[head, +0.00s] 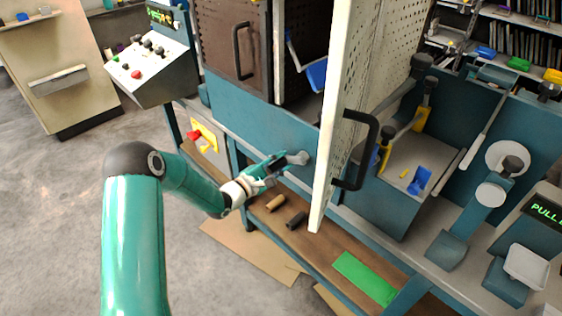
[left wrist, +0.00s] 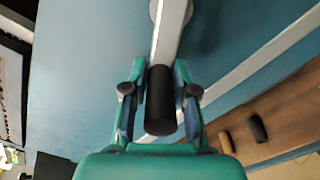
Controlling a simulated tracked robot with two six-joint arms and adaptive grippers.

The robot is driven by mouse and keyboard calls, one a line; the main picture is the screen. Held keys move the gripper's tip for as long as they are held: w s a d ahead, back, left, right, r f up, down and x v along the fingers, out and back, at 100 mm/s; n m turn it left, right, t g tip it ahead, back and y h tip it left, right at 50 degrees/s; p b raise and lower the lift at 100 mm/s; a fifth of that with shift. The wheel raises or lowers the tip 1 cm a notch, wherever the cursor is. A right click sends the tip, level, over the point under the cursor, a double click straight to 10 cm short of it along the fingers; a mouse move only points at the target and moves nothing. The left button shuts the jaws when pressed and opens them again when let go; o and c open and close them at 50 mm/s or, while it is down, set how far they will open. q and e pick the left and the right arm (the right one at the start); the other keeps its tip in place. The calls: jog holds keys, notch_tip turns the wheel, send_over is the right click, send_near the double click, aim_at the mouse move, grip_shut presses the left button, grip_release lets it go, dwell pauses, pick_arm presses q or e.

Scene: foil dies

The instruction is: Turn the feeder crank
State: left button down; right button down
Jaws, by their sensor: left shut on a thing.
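The feeder crank (head: 298,158) sits on the front of the blue machine panel, left of the open door. In the left wrist view its pale grey arm (left wrist: 171,32) runs up to a round hub at the top edge. Its black cylindrical handle (left wrist: 160,98) points toward the camera. My left gripper (head: 276,165) is shut on this handle, with one finger on each side of it in the left wrist view (left wrist: 160,100). In the head view the gripper hides the handle. My right gripper is not in view.
An open white perforated door (head: 341,110) with a black handle (head: 359,150) stands just right of the crank. A tan roll (head: 275,203) and a dark roll (head: 296,220) lie on the wooden lower shelf (head: 325,238). A control console (head: 150,68) stands at upper left.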

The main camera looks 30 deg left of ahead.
pick_arm(q)
jog(key=c, duration=1.1)
grip_release()
jog(key=shift+w+a+r, duration=0.15)
jog(key=shift+a+r, duration=0.1)
jog(key=shift+r, duration=0.2)
jog(key=shift+o, duration=0.7)
jog(key=shift+f, duration=0.1)
jog(key=shift+d+f, duration=0.1)
jog(key=shift+d, duration=0.05)
jog(key=v, duration=1.2)
jog(key=shift+d, duration=0.1)
